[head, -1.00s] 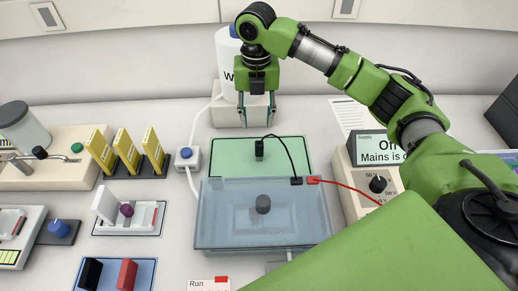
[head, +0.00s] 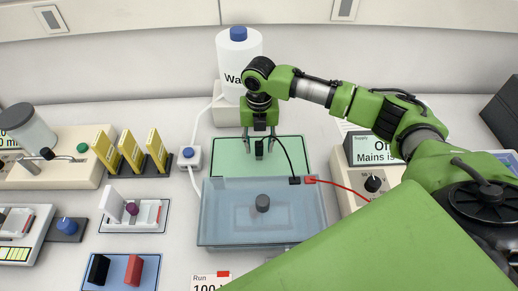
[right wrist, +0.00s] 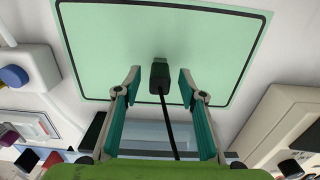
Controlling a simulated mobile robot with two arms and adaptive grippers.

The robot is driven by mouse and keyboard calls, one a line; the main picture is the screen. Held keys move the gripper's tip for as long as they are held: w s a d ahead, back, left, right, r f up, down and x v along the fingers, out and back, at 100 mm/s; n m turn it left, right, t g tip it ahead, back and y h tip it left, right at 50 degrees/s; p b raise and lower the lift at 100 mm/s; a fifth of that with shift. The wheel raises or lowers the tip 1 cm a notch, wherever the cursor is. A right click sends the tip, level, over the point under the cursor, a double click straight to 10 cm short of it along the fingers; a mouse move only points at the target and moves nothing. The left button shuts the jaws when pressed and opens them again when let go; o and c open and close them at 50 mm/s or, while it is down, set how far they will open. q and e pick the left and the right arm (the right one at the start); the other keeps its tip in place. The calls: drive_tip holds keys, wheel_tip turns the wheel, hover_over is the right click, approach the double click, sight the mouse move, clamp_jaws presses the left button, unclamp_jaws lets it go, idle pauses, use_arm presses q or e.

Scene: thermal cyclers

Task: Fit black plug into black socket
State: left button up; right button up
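The black plug (head: 259,149) stands on the green mat (head: 225,160), with a black lead running to a black connector (head: 295,181) at the tank's back edge. My right gripper (head: 259,140) is open above the mat, its fingers on either side of the plug in the head view. In the right wrist view the plug (right wrist: 159,76) shows between the open fingertips of my right gripper (right wrist: 160,84), with gaps on both sides. I cannot make out a black socket; my right arm covers part of the power supply (head: 365,165). My left gripper is out of view.
The clear blue tank (head: 225,235) stands in front of the mat. A red lead (head: 345,191) runs from its red connector (head: 311,180) toward the supply. A white bottle (head: 238,60) stands behind. A small box with a blue knob (head: 188,153) is left of the mat.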

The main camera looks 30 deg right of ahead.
clamp_jaws()
drive_tip(key=shift+r, duration=0.1)
